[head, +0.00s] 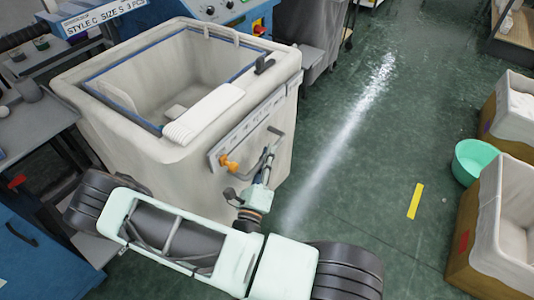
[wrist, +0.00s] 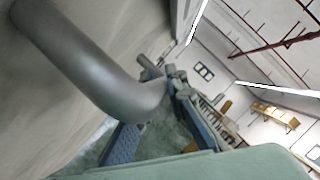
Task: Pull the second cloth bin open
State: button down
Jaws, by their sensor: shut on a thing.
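A large cream cloth bin (head: 130,135) with a blue-edged open top stands in front of me in the head view. A grey bent bar handle (head: 277,141) sticks out from its front face. My gripper (head: 265,165) is at the lower part of this handle and shut on it. In the wrist view the handle (wrist: 85,65) crosses the upper left as a thick grey tube, and my gripper's fingers (wrist: 153,118) are at its right end. The exact contact is partly hidden. I cannot tell whether the bin has opened.
A grey bin (head: 312,45) stands behind. Brown bins with cream liners (head: 487,235) and a green tub (head: 472,160) are on the right. A yellow floor strip (head: 415,201) lies before them. Grey shelving (head: 35,130) is on the left. The green floor between is clear.

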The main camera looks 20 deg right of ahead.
jog(key=c, duration=1.9)
grip_release()
jog(key=shift+c, duration=0.2)
jog(key=v, duration=1.2)
jog(key=shift+r, duration=0.1)
